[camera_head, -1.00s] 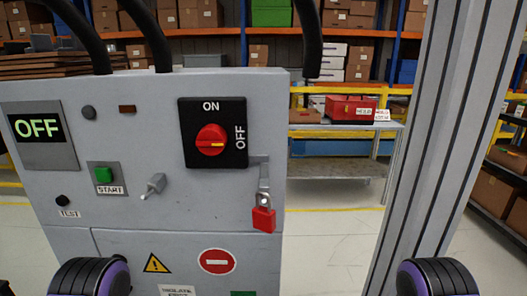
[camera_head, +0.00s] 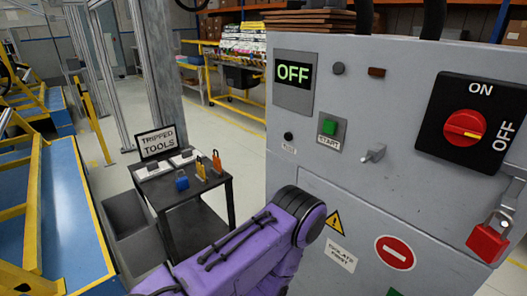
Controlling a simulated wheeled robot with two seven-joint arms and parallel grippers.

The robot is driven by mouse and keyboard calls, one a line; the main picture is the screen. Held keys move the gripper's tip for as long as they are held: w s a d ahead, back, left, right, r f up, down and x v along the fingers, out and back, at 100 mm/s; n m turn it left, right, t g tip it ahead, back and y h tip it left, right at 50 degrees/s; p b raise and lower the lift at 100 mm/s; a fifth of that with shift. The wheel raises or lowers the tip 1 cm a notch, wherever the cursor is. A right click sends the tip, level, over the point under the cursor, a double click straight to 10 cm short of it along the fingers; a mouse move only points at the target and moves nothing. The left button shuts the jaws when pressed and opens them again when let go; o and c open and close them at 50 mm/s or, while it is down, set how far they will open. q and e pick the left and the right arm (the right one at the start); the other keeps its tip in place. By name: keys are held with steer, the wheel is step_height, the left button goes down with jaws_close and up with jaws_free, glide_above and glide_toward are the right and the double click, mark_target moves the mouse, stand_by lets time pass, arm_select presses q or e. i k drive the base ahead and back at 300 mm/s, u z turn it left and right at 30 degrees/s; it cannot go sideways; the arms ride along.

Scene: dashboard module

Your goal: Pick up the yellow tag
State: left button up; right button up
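Two small upright orange-yellow items (camera_head: 201,168) and (camera_head: 217,160) stand on the dark tool cart (camera_head: 195,190) left of the panel. They are too small to tell whether either is the yellow tag. No other clear yellow tag shows. A purple arm link of mine crosses the lower middle, in front of the cart's right side and the panel's lower left. Neither of my grippers is in view.
The cart also holds a blue padlock (camera_head: 182,181), white items and a "TRIPPED TOOLS" sign (camera_head: 157,142). The grey panel (camera_head: 345,110) fills the right, with a red padlock (camera_head: 489,238). Blue-and-yellow machinery (camera_head: 60,210) stands left. Floor behind the cart is clear.

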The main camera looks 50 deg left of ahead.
mark_target(200, 168)
steer(key=k, duration=0.95)
steer(key=z, duration=0.65)
steer(key=i, duration=0.8)
steer(key=u, duration=2.75)
steer(key=i, duration=0.5)
steer(key=u, duration=1.15)
steer(key=i, duration=0.4)
steer(key=z, duration=0.45)
